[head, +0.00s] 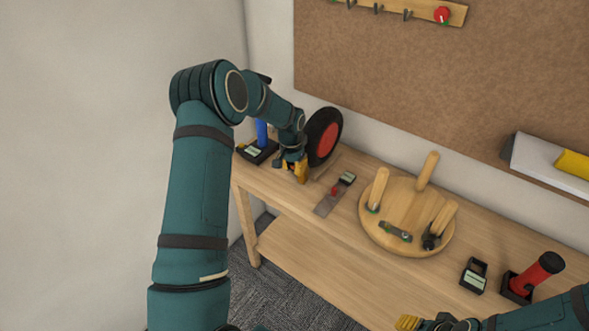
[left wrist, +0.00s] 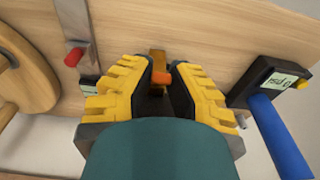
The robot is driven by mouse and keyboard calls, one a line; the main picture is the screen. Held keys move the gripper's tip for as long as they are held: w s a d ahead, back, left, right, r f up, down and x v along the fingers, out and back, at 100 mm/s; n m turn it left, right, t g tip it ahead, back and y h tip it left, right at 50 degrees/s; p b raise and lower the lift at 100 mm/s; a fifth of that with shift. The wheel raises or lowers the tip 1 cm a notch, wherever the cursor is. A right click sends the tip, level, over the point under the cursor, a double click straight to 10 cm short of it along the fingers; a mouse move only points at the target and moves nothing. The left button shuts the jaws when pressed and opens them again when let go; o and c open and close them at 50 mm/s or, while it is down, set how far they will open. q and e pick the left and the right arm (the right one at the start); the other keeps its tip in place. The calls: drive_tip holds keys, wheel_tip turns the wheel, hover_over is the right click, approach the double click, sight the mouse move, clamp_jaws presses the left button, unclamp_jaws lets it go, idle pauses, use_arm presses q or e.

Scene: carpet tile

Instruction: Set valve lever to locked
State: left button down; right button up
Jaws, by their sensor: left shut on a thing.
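My left gripper (head: 292,170) is at the left part of the workbench, between the blue-handled device and the wheel. In the left wrist view its yellow fingers (left wrist: 160,85) are on either side of a small orange piece (left wrist: 161,77) on a brass-coloured part (left wrist: 157,58), and they are shut on it. This looks like the valve lever; most of it is hidden by the fingers and wrist, and its setting cannot be read. My right gripper (head: 408,323) shows only partly at the bottom edge; its opening cannot be made out.
A blue handle on a black base (left wrist: 280,135) stands close beside the left gripper. A red-hubbed wheel (head: 325,138) is behind it. A metal plate with a red knob (head: 328,200), a round pegged board (head: 405,205) and a red-handled device (head: 535,275) stand to the right.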

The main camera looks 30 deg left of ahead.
use_arm(q)
drive_tip(key=f+t+b, duration=0.1)
drive_tip(key=t+b, duration=0.1)
drive_tip(key=b, duration=0.1)
drive_tip(key=s+f+t+b, duration=0.1)
drive_tip(key=t+b, duration=0.1)
drive_tip(key=b, duration=0.2)
drive_tip(key=f+t+b, duration=0.1)
drive_tip(key=b, duration=0.2)
drive_tip(key=shift+s+a+t, duration=0.1)
drive_tip(key=shift+s+t, duration=0.2)
drive_tip(key=shift+t, duration=0.1)
drive_tip(key=t+b, duration=0.1)
drive_tip(key=b, duration=0.1)
drive_tip(key=t+b, duration=0.1)
drive_tip(key=shift+s+f+h+b, duration=0.1)
drive_tip(key=shift+f+h+b, duration=0.2)
drive_tip(key=shift+f+b, duration=0.1)
drive_tip(key=shift+f+t+b, duration=0.25)
drive_tip(key=shift+t+b, duration=0.65)
drive_tip(key=shift+t, duration=0.2)
drive_tip(key=shift+t+b, duration=0.3)
drive_tip(key=shift+t, duration=0.1)
use_arm(e)
wheel_tip(320, 180, down, 18)
drive_tip(key=s, duration=0.1)
drive_tip(key=shift+a+r, duration=0.2)
drive_tip(key=shift+r, duration=0.05)
